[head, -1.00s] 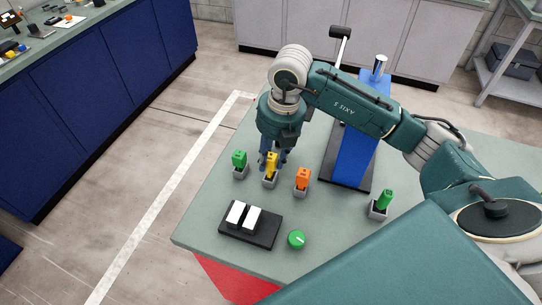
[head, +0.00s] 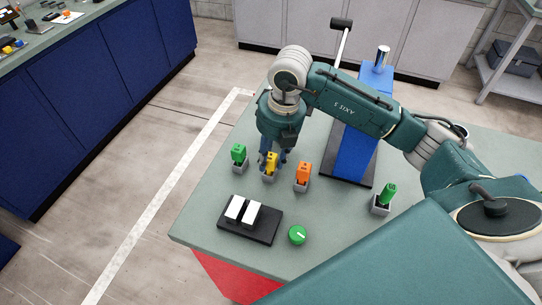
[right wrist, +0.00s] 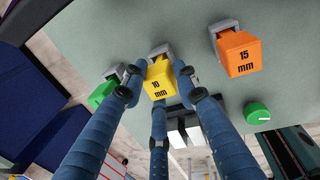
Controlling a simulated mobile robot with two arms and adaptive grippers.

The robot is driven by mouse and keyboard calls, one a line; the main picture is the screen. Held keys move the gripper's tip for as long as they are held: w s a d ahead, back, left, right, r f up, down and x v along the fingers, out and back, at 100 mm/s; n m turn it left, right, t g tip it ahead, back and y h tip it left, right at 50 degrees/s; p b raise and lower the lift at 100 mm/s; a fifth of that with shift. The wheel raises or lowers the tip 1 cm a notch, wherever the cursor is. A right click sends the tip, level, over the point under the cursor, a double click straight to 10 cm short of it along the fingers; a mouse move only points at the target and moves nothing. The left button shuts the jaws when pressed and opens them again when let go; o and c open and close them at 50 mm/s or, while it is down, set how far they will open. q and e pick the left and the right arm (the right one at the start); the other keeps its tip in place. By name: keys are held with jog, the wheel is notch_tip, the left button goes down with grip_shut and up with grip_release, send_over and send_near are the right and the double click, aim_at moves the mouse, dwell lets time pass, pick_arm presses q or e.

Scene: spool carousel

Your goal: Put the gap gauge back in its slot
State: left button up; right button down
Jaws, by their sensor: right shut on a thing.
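The yellow gap gauge (head: 271,160), marked 10 mm, stands at a small grey holder (head: 269,176) on the table; its lower end looks to be inside, but fingers hide part of it. My right gripper (right wrist: 158,75) is shut on the yellow gauge (right wrist: 158,82), with blue fingers at its sides. A green gauge (head: 238,153) stands in a holder to its left, and an orange gauge (head: 302,173), marked 15 mm, in a holder to its right. Another green piece (head: 388,193) leans in a grey holder (head: 380,208) farther right. My left gripper is not in view.
A black base with two white blocks (head: 251,211) and a green round knob (head: 297,235) are near the table's front edge. A blue stand (head: 355,152) with a lever rises behind the gauges. The table (head: 330,215) is clear between the knob and the right holder.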

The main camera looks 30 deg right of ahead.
jog(key=c, duration=1.3)
grip_release()
jog(key=shift+o, duration=0.2)
notch_tip(320, 180, up, 12)
jog(key=s+d, duration=0.1)
jog(key=shift+s, duration=0.15)
jog(key=shift+f, duration=0.15)
